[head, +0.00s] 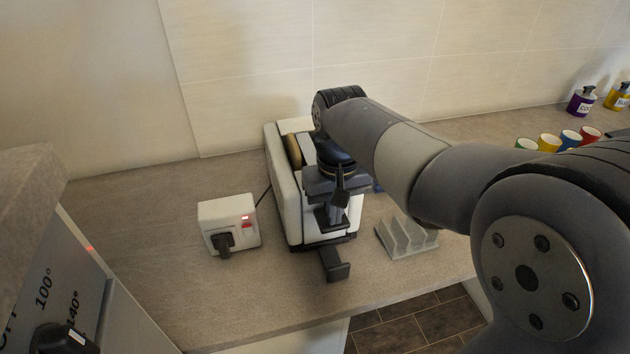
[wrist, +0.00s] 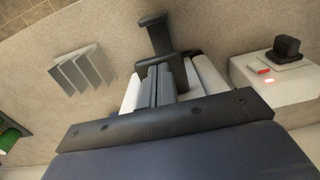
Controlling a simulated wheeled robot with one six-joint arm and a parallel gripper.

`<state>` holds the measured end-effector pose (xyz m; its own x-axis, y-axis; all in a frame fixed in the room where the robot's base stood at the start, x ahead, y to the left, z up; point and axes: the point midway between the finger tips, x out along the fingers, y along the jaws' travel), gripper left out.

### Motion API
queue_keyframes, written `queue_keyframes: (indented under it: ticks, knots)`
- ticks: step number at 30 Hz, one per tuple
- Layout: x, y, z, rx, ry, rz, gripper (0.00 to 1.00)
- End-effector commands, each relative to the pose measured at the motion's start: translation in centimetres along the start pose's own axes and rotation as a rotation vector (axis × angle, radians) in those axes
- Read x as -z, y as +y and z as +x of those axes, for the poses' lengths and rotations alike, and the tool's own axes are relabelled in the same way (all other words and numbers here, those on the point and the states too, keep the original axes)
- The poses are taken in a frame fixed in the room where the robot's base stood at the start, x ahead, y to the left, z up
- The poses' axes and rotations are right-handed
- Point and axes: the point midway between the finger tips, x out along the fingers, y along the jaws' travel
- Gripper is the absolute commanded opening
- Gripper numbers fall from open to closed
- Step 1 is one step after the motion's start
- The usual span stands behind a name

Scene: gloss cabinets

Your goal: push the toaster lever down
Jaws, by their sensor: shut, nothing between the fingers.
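The white toaster (head: 283,205) stands on the counter, with a slice of bread (head: 293,151) showing in its slot. Its dark lever (head: 335,265) sticks out from the near end, low in the head view. It also shows in the wrist view (wrist: 157,38), just beyond my fingertips. My gripper (head: 333,222) is shut and empty, over the near end of the toaster and close to the lever. My gripper also shows in the wrist view (wrist: 163,82). Whether the fingers touch the lever I cannot tell. My arm and gripper hide part of the toaster.
A white socket box (head: 229,223) with a black plug and a lit red switch stands left of the toaster. A grey slotted rack (head: 406,238) stands to the right, near the counter edge. Several coloured cups (head: 549,143) and bottles (head: 581,100) stand farther right.

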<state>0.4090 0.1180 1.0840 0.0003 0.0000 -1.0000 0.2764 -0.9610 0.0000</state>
Motion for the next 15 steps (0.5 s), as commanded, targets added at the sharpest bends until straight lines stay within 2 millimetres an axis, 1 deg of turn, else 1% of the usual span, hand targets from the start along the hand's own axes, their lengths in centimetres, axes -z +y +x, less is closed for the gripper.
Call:
queue_keyframes:
  ticks: [15]
  knots:
    - [0.0,0.0,1.7,0.000,-0.002,0.000,0.00]
